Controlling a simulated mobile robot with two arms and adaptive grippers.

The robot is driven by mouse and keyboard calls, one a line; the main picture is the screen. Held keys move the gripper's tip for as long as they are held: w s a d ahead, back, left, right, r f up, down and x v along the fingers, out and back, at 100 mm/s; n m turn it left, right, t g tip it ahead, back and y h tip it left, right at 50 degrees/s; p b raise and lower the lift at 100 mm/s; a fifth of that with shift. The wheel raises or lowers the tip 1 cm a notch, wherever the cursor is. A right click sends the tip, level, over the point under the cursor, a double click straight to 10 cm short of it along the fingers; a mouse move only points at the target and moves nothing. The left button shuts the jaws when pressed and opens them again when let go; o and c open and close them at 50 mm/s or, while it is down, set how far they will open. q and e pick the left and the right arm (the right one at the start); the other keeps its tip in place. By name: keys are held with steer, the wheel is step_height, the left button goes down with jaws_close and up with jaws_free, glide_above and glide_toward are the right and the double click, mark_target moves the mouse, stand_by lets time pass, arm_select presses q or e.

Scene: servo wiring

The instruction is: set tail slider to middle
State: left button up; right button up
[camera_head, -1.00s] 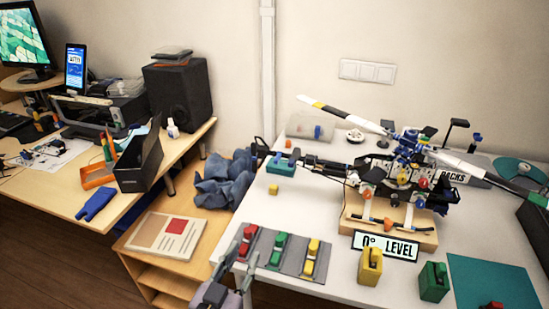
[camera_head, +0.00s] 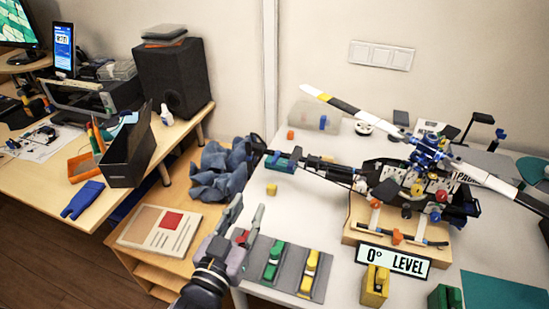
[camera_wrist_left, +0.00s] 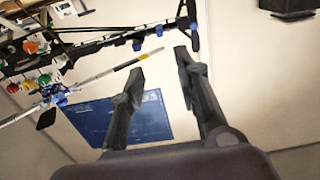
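A grey slider panel (camera_head: 262,249) lies at the table's front left edge, with a red slider (camera_head: 240,236), a green slider (camera_head: 273,261) and a yellow slider (camera_head: 309,273) side by side. I see no readable label saying which is the tail slider. My left gripper (camera_head: 247,212) is at the panel's left end, its fingers spread and nothing between them. It partly covers the red slider; contact cannot be told. In the left wrist view the two fingers (camera_wrist_left: 158,62) are apart and empty, and no slider shows. My right gripper is out of view.
The model helicopter (camera_head: 408,185) stands on a wooden base behind the panel, beside a "0° LEVEL" sign (camera_head: 393,261). A yellow block (camera_head: 375,286) and a green block (camera_head: 445,298) stand right of the panel. A lower wooden shelf holds a book (camera_head: 160,230) at left.

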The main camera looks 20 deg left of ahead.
mark_target(273, 162)
arm_select(q)
steer(key=w, duration=0.5)
steer(key=w+p, duration=0.1)
steer(key=w, duration=0.4)
steer(key=w+p, duration=0.1)
steer(key=w, duration=0.4)
steer(key=shift+w+d, duration=0.25)
steer(key=shift+w, duration=0.15)
steer(key=shift+c, duration=0.4)
jaws_close()
